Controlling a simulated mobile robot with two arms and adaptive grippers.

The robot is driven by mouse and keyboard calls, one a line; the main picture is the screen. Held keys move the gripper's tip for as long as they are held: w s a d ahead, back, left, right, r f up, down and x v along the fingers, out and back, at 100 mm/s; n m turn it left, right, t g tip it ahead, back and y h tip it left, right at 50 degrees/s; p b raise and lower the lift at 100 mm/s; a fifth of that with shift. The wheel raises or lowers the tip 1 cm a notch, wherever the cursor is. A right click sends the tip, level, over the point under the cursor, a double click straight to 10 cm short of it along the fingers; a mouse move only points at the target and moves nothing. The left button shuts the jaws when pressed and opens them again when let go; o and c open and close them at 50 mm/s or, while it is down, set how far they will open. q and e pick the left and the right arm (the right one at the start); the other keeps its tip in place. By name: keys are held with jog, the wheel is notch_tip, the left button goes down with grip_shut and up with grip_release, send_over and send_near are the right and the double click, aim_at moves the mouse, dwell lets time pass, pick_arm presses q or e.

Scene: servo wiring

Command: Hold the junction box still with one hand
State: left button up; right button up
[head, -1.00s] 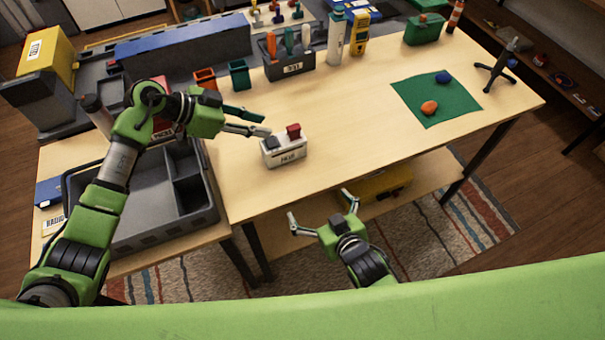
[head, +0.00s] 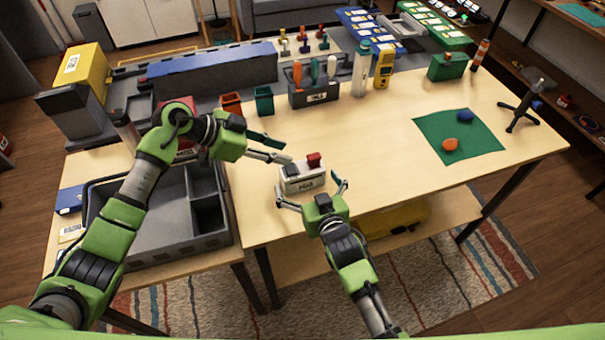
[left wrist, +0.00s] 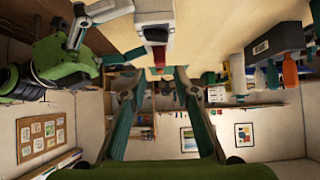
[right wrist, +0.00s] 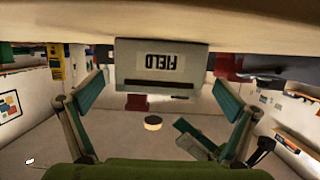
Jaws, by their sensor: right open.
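The junction box (head: 303,184) is a small pale box with a dark label plate on its front, standing upright near the table's front edge. A red part (head: 314,160) and a dark part (head: 291,170) sit on its top. My left gripper (head: 287,151) is open and empty, just behind and left of the box. The left wrist view shows the box (left wrist: 154,18) beyond its fingertips.
A grey compartment tray (head: 165,250) stands left of the box. A tool holder (head: 314,94), a bottle (head: 361,72) and a yellow meter (head: 384,66) stand behind. A green mat (head: 480,140) lies at the right. The tabletop between box and mat is clear.

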jog(key=shift+x, duration=1.95)
